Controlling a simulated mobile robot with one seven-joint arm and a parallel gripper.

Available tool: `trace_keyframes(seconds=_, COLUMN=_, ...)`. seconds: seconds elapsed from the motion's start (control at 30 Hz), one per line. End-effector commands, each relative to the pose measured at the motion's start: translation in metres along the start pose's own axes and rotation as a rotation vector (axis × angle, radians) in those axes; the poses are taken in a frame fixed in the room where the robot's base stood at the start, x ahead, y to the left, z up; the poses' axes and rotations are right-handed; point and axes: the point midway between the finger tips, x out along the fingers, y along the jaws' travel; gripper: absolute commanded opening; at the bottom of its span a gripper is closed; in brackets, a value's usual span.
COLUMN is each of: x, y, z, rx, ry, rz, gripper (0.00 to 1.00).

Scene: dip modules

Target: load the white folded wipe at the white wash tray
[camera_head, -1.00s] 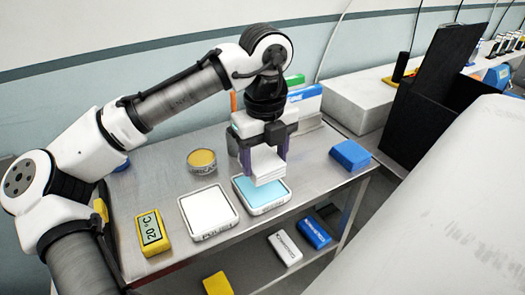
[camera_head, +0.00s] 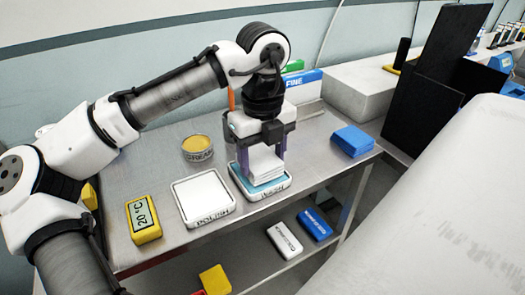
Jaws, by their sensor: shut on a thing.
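The white folded wipe (camera_head: 265,167) is a small stack of white layers between the fingers of my gripper (camera_head: 263,160), which is shut on it. The wipe is low over the white wash tray (camera_head: 262,195), which has a light blue inner surface and dark lettering on its front wall.
A white tray marked POLISH (camera_head: 207,218) stands just left of the wash tray. A yellow-topped round dish (camera_head: 197,147), a yellow 20 °C timer (camera_head: 143,218) and a blue folded block (camera_head: 352,141) are also on the metal table (camera_head: 165,178). Blocks lie on the shelf below.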

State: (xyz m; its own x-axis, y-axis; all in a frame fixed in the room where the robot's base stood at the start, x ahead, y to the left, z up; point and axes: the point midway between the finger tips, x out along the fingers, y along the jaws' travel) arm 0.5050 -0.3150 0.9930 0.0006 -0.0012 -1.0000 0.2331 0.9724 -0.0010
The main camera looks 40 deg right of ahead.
Motion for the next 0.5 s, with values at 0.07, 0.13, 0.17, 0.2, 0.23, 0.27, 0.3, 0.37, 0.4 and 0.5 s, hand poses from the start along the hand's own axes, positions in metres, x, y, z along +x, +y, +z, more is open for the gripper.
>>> trace_keyframes(seconds=0.07, x=0.0, y=0.0, z=0.0, rx=0.0, ry=0.0, rz=0.0, gripper=0.43)
trace_keyframes(seconds=0.13, x=0.0001, y=0.0, z=0.0, rx=0.0, ry=0.0, rz=0.0, gripper=0.43)
trace_keyframes(seconds=0.17, x=0.0002, y=0.0, z=-0.0001, rx=0.0, ry=0.0, rz=0.0, gripper=0.43)
trace_keyframes(seconds=0.2, x=0.0003, y=0.0, z=-0.0001, rx=0.0, ry=0.0, rz=0.0, gripper=0.43)
trace_keyframes(seconds=0.23, x=0.0006, y=0.0, z=-0.0001, rx=0.0, ry=0.0, rz=0.0, gripper=0.43)
trace_keyframes(seconds=0.27, x=0.0008, y=0.0, z=-0.0001, rx=0.0, ry=0.0, rz=0.0, gripper=0.43)
trace_keyframes(seconds=0.3, x=0.0012, y=0.0, z=-0.0001, rx=0.0, ry=0.0, rz=0.0, gripper=0.43)
trace_keyframes(seconds=0.37, x=0.0019, y=0.0, z=-0.0001, rx=0.0, ry=0.0, rz=0.0, gripper=0.43)
trace_keyframes(seconds=0.4, x=0.0024, y=0.0, z=-0.0001, rx=0.0, ry=0.0, rz=0.0, gripper=0.43)
trace_keyframes(seconds=0.5, x=0.0036, y=0.0, z=-0.0002, rx=0.001, ry=0.0, rz=0.0, gripper=0.43)
